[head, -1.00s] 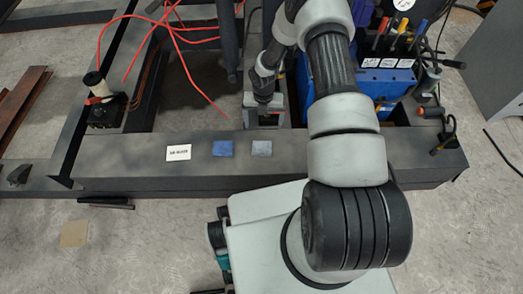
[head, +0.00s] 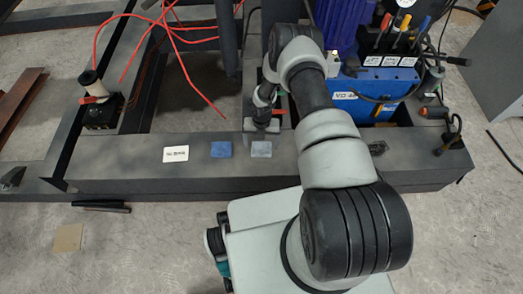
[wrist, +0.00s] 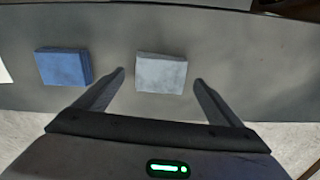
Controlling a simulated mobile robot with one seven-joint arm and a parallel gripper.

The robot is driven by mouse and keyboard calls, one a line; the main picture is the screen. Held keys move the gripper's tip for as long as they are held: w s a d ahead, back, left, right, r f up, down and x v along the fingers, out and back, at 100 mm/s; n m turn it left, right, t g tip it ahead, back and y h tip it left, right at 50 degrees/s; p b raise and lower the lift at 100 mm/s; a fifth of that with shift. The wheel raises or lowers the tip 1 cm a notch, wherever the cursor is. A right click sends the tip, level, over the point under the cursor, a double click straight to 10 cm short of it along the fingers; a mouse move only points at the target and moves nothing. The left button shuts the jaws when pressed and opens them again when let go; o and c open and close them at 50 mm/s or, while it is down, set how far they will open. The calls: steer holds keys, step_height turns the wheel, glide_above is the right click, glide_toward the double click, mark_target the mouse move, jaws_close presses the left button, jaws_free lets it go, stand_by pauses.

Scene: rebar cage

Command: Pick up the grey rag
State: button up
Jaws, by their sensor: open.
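The grey rag is a light grey folded square (head: 261,149) lying flat on the dark beam (head: 130,172). In the wrist view the grey rag (wrist: 161,68) appears between and slightly beyond the two fingertips. My gripper (wrist: 160,77) is open and empty, with one finger to each side of the rag and no visible contact. In the head view my gripper (head: 262,132) is just behind the rag, partly hidden by my own wrist. Its height above the beam is hard to tell.
A blue folded cloth (head: 221,150) lies left of the rag, also in the wrist view (wrist: 64,67). A white label (head: 176,154) is farther left. A small dark grey object (head: 377,148) lies right, beyond my arm.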

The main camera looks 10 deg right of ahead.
mark_target(262, 147)
step_height(262, 147, down, 3)
steer(key=shift+r, duration=0.2)
steer(key=c, duration=1.1)
step_height(262, 147, up, 10)
steer(key=shift+r+p, duration=0.1)
steer(key=shift+p, duration=1.15)
